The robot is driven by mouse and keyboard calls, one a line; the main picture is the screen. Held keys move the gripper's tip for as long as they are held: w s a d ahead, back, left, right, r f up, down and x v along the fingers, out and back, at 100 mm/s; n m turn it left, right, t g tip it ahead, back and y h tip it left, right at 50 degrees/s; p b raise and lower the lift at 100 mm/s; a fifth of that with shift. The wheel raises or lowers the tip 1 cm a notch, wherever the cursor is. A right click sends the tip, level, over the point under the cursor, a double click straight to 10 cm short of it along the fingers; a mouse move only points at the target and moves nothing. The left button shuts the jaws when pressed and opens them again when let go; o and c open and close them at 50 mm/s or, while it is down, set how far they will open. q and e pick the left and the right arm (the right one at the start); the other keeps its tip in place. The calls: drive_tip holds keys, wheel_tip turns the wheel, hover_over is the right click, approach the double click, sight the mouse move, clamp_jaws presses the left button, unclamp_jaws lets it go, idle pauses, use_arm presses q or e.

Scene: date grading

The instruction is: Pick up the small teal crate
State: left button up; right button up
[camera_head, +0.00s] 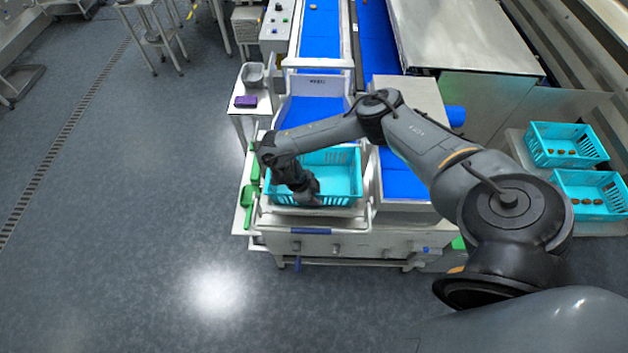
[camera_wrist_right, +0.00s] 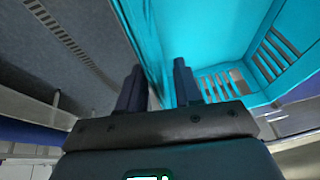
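An empty teal crate (camera_head: 342,182) with slotted walls sits level on the white stand at the end of the blue conveyor. My right gripper (camera_head: 306,192) reaches down at its left front part. In the right wrist view, the two fingers (camera_wrist_right: 158,88) stand a little apart, with the crate's wall running between them. The crate's inside and slotted wall (camera_wrist_right: 225,84) fill the upper right there. Whether the fingers press on the wall cannot be seen. My left gripper is out of view.
Two more teal crates, a rear one (camera_head: 566,161) and a front one (camera_head: 590,214), hold several dates on a side table at right. Green scoops (camera_head: 247,196) hang left of the stand. A purple box (camera_head: 245,101) and grey bin (camera_head: 252,76) stand behind.

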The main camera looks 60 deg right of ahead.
drive_tip(key=shift+s+d+f, duration=0.1)
drive_tip(key=shift+s+f, duration=0.05)
drive_tip(key=shift+f, duration=0.3)
drive_tip(key=shift+c, duration=0.5)
clamp_jaws()
drive_tip(key=shift+r, duration=0.15)
